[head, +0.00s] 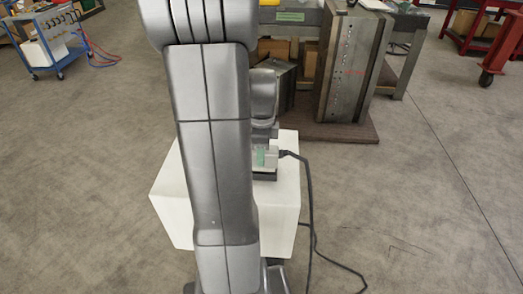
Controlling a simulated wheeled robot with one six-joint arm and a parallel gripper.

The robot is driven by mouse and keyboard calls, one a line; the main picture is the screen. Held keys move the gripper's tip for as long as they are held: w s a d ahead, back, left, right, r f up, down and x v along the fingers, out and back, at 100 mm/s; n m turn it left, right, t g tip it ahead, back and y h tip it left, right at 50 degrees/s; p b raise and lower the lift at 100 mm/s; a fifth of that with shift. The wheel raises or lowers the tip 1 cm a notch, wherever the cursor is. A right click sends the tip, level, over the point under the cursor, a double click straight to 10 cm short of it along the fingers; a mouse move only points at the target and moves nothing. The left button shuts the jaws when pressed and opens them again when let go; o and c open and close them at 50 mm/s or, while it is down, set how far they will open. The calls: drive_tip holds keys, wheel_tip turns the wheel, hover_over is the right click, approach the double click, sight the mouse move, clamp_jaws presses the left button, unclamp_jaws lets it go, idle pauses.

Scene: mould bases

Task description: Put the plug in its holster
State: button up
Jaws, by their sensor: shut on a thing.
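My gripper (262,160) is small in the head view, low over the top of a white block, and partly covered by my own arm. It is shut on the plug (284,154), of which only a dark end shows at the gripper's right side. A black cable (309,190) runs from the plug over the block's right edge and down to the floor. A dark piece (265,176) shows just below the gripper; I cannot tell whether it is the holster. No other holster is recognisable, and my arm hides the middle of the block.
The white block (281,215) stands on the grey floor. Behind it, large steel mould bases (350,65) stand on a brown board. A blue cart (50,45) is at the far left and a red frame (490,30) at the far right.

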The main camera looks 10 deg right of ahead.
drive_tip(key=shift+f+b, duration=0.3)
drive_tip(key=shift+f, duration=0.2)
drive_tip(key=shift+f, duration=0.3)
drive_tip(key=shift+f+b, duration=0.25)
drive_tip(key=shift+b, duration=0.1)
idle(0.4)
drive_tip(key=o, duration=1.4)
wheel_tip(320, 180, up, 14)
drive_tip(key=shift+f, duration=0.1)
drive_tip(key=shift+f, duration=0.1)
